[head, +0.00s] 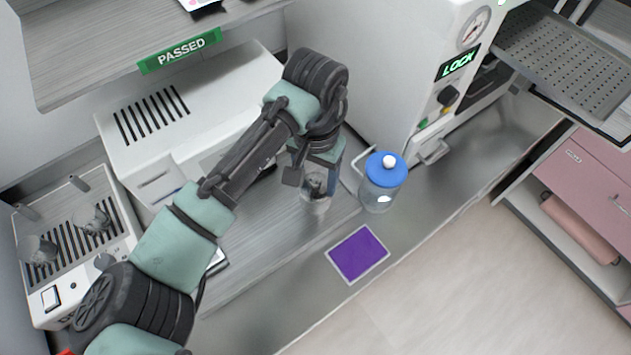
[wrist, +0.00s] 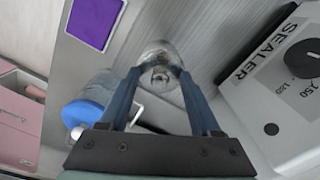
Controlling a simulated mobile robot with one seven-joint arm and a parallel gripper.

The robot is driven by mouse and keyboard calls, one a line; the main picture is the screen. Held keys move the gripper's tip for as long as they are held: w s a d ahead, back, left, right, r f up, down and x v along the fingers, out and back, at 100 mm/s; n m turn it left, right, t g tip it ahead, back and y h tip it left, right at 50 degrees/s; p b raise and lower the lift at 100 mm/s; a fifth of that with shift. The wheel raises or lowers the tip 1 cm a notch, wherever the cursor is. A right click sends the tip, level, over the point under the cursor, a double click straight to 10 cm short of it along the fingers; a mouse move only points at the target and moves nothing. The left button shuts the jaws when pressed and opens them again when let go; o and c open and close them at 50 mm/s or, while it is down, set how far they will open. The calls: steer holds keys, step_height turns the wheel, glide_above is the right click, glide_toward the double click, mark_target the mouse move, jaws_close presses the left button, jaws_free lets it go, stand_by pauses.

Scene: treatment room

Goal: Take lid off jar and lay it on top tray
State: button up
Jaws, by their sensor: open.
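The clear jar (head: 378,198) stands on the counter, right of my gripper in the head view. Its blue lid (head: 386,172) with a white knob sits on top. In the wrist view the blue lid (wrist: 84,114) shows at lower left, outside my fingers, partly cut off by the gripper body. My gripper (head: 319,184) is open and points down at a clear glass vessel (head: 316,205), apart from the jar. In the wrist view the glass (wrist: 158,54) lies at my gripper's (wrist: 160,73) fingertips; I cannot tell whether they touch it. A perforated metal tray (head: 565,60) is at upper right.
A white sealer (head: 190,115) stands behind my arm. A white machine (head: 395,60) with a gauge and LOCK display stands behind the jar. A purple square (head: 358,255) lies near the counter's front edge. A pink drawer cart (head: 590,180) is at right. Glassware stands at far left.

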steer(key=shift+s, duration=0.1)
steer(key=c, duration=0.7)
jaws_close()
steer(key=shift+s+f, duration=0.1)
